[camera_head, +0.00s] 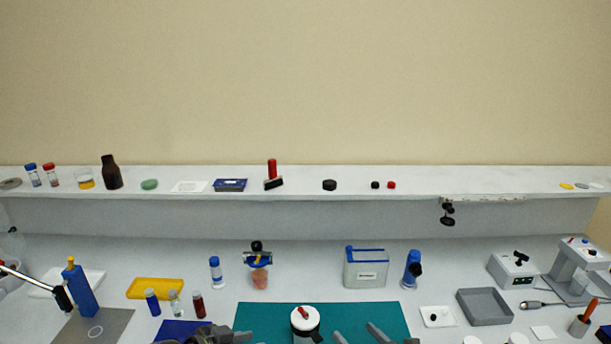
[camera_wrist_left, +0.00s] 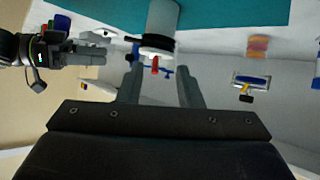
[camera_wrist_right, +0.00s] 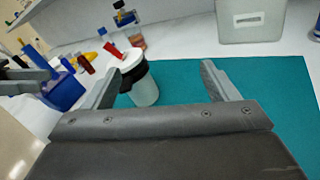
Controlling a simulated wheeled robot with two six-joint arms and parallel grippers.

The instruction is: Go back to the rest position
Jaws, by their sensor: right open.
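My right gripper (camera_head: 360,336) is at the bottom of the head view, over the teal mat (camera_head: 260,315). Its fingers are apart and empty in the right wrist view (camera_wrist_right: 160,84). A white canister with a black band and a red knob (camera_head: 305,320) stands on the mat, left of my right gripper. The canister (camera_wrist_right: 145,90) shows beyond the fingers in the right wrist view, not gripped. My left gripper (camera_head: 232,337) is left of the canister, partly cut off. In the left wrist view its fingers (camera_wrist_left: 160,85) are apart with nothing held between them.
A blue rack (camera_head: 180,328), several vials (camera_head: 198,304) and a yellow tray (camera_head: 155,288) stand at left. A clear box (camera_head: 366,270) is behind the mat. A shelf (camera_head: 330,205) runs behind.

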